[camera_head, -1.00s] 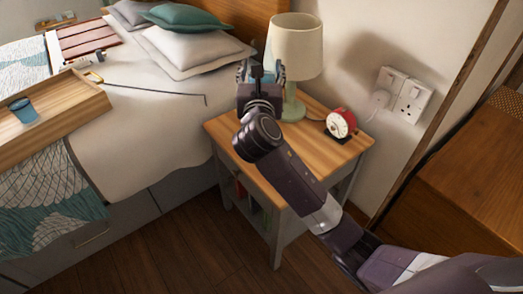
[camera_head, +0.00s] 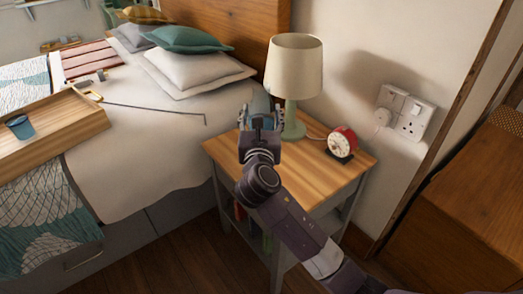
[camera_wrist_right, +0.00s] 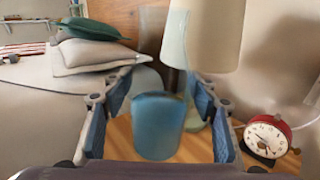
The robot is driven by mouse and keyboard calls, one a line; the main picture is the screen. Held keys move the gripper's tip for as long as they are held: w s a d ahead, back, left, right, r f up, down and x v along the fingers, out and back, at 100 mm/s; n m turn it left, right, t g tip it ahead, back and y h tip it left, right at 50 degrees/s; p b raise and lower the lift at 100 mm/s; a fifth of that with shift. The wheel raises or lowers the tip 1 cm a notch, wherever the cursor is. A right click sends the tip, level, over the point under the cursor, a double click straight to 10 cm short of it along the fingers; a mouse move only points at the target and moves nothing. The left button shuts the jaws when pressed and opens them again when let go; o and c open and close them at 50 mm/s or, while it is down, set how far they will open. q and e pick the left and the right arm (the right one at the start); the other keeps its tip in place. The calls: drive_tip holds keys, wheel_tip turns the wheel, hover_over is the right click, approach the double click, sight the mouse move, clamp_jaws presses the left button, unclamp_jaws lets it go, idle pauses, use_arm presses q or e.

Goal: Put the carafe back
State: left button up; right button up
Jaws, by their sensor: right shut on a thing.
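My right gripper (camera_head: 262,115) is over the left back part of the wooden nightstand (camera_head: 322,183), in front of the lamp. In the right wrist view its blue-padded fingers (camera_wrist_right: 168,105) stand on both sides of a blue vessel, which I take to be the carafe (camera_wrist_right: 157,128). The gripper is shut on it. A paler rounded shape shows behind the vessel. In the head view the gripper hides most of the carafe, and I cannot tell whether its base touches the nightstand top. My left gripper is out of view.
A cream-shaded lamp (camera_head: 294,68) stands close behind the gripper. A red alarm clock (camera_head: 341,143) sits to its right. The nightstand's front is clear. The bed, left, bears a wooden tray (camera_head: 75,125) with a blue cup (camera_head: 20,127). Wall sockets (camera_head: 405,112) are at right.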

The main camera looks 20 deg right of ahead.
wheel_tip(320, 180, down, 6)
drive_tip(key=shift+f+b, duration=0.1)
drive_tip(key=shift+b, duration=1)
use_arm(q)
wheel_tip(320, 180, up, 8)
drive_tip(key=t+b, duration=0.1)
drive_tip(key=b, duration=0.1)
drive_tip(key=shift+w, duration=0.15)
use_arm(e)
wheel_tip(320, 180, down, 5)
drive_tip(key=shift+f, duration=0.2)
drive_tip(key=shift+f, duration=0.1)
drive_tip(key=o, duration=1.9)
drive_tip(key=shift+f, duration=0.1)
